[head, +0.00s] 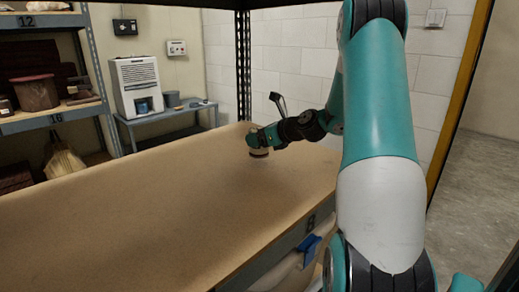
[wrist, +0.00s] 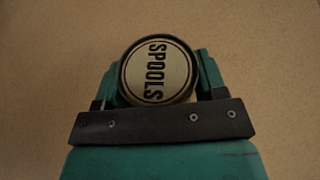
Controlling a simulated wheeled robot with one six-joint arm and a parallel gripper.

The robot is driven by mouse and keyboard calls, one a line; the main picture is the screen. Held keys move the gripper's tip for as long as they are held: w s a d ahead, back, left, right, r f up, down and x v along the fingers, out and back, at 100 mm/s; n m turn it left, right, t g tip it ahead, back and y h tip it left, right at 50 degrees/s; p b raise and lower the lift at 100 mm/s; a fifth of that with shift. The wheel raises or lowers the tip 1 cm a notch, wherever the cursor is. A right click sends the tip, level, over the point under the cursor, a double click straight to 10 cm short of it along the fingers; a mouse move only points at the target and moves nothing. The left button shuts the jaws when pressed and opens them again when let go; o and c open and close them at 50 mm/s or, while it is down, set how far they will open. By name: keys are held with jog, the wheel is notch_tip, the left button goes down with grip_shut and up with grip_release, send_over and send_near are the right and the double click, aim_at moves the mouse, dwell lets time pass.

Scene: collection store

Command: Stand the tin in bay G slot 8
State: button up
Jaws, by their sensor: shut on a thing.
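A round tin (wrist: 157,72) with a cream lid reading SPOOLS and a dark rim is held between my gripper's (wrist: 157,88) fingers in the wrist view. In the head view the tin (head: 259,152) is small, upright, at the far end of a broad tan shelf board (head: 150,215). My gripper (head: 260,140) is shut on it there. I cannot tell whether the tin's base touches the board. A dark number label (head: 311,222), which looks like an 8, is on the board's front edge. No bay letter is readable.
The board around the tin is bare. A dark upright post (head: 243,65) and a white block wall stand behind it. At left is a rack (head: 55,123) with boxes and a basket. A grey side table (head: 170,130) carries a white machine (head: 137,85). A blue item (head: 308,247) hangs below the board.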

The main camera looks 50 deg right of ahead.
jog(key=shift+f+b, duration=0.3)
jog(key=shift+f, duration=1.1)
jog(key=shift+f, duration=0.1)
jog(key=o, duration=1.1)
jog(key=shift+f, duration=0.1)
